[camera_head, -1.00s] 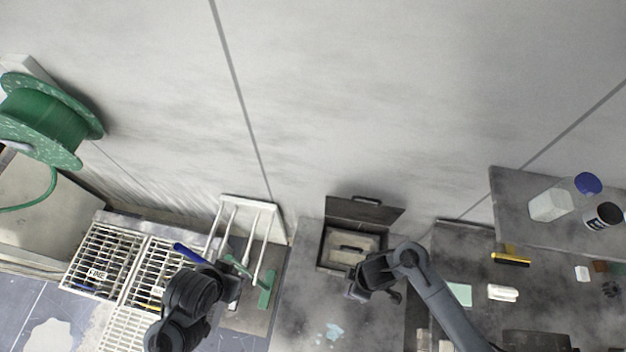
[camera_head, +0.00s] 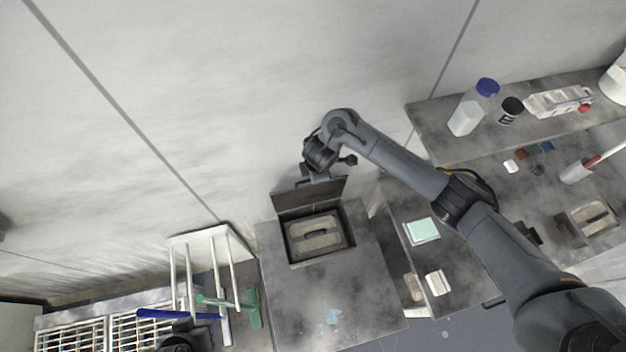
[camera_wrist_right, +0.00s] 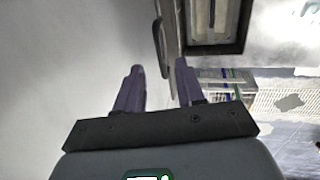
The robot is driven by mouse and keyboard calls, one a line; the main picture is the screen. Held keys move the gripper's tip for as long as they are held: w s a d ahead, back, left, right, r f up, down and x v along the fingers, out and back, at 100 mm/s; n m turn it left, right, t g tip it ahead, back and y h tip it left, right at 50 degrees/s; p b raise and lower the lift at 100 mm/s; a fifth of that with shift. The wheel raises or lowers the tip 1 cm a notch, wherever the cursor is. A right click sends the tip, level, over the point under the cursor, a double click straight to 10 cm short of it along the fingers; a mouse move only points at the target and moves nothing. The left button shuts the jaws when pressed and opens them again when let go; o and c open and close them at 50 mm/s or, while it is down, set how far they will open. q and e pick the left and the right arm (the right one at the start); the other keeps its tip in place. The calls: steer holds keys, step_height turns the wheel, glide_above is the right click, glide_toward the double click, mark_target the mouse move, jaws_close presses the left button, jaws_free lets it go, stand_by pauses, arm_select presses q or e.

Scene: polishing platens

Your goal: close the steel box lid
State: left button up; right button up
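The steel box (camera_head: 290,252) stands on the grey bench below the wall, with a handled tray-like insert (camera_head: 325,240) inside. Its dark lid (camera_head: 295,201) stands open, upright along the box's wall side. In the right wrist view the lid (camera_wrist_right: 171,35) shows nearly edge-on beside the box (camera_wrist_right: 240,40). My right gripper (camera_head: 318,178) is at the lid's top edge on the wall side, and its exact contact is hidden.
A white rack (camera_head: 205,240) with a green-handled tool (camera_head: 252,305) stands left of the box. A shelf (camera_head: 430,120) with a blue-capped bottle (camera_head: 470,108) is at the right. A green pad (camera_head: 422,231) lies right of the box.

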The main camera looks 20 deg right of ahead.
steer(key=shift+x, duration=2.95)
jaws_close()
